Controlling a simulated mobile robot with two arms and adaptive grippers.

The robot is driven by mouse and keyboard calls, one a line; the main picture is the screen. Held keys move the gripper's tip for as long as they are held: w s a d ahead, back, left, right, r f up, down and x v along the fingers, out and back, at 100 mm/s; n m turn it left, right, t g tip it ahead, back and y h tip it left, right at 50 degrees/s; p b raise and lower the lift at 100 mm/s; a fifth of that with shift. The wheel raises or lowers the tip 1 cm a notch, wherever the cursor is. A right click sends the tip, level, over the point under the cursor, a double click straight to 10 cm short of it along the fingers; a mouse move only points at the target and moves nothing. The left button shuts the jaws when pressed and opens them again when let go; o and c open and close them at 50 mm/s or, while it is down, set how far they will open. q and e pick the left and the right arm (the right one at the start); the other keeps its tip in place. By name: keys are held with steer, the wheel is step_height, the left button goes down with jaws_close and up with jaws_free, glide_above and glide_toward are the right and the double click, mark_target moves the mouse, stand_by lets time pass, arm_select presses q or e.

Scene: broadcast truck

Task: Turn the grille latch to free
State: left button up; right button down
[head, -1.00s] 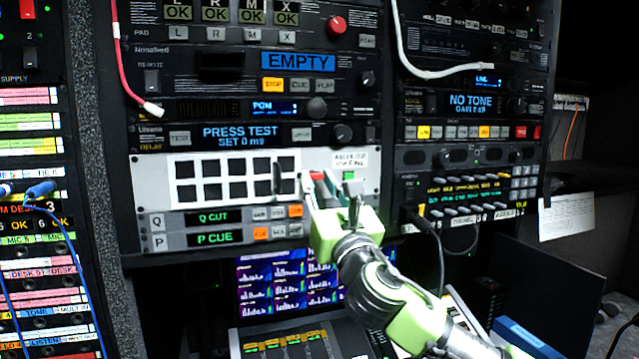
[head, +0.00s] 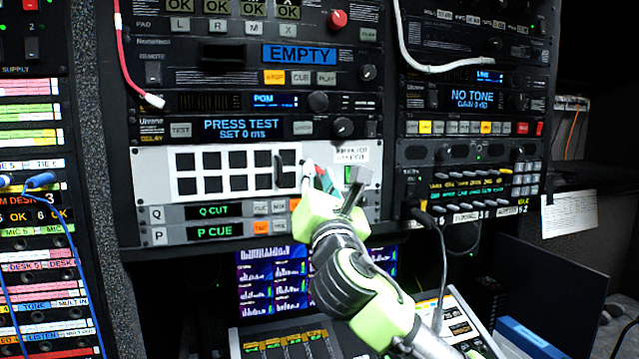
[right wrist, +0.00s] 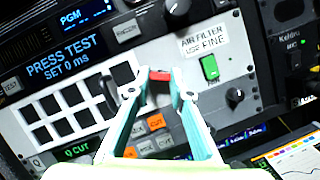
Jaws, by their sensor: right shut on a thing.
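The white grille panel (head: 152,178) with black square openings sits mid-rack. It also shows in the right wrist view (right wrist: 62,92). The small red latch (right wrist: 160,75) is at the panel's right side, between the openings and the "AIR FILTER" label. My right gripper (right wrist: 160,77) is shut on the red latch, one fingertip on each side of it. In the head view my right gripper (head: 326,178) covers most of the latch and looks rolled over. A black upright handle (head: 278,170) stands on the grille's right end. My left gripper is not in view.
A green rocker switch (right wrist: 209,68) and a black knob (right wrist: 235,97) sit close right of the latch. Q and P button rows (head: 225,220) lie below. A black cable (head: 441,260) hangs to the right, and a monitor (head: 268,285) is underneath.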

steer(key=shift+a+r+m+g+h, duration=0.15)
steer(key=shift+m+g+h, duration=0.55)
steer(key=shift+m, duration=1.75)
steer(key=shift+r+m+g+h, duration=0.15)
steer(key=shift+m+g+h, duration=0.55)
steer(key=shift+m, duration=1.8)
steer(key=shift+a+r+m+g+h, duration=0.15)
steer(key=shift+m+g+h, duration=0.55)
steer(key=shift+m, duration=1.75)
steer(key=c, duration=1.8)
jaws_free()
steer(key=shift+d, duration=0.1)
steer(key=shift+c, duration=0.2)
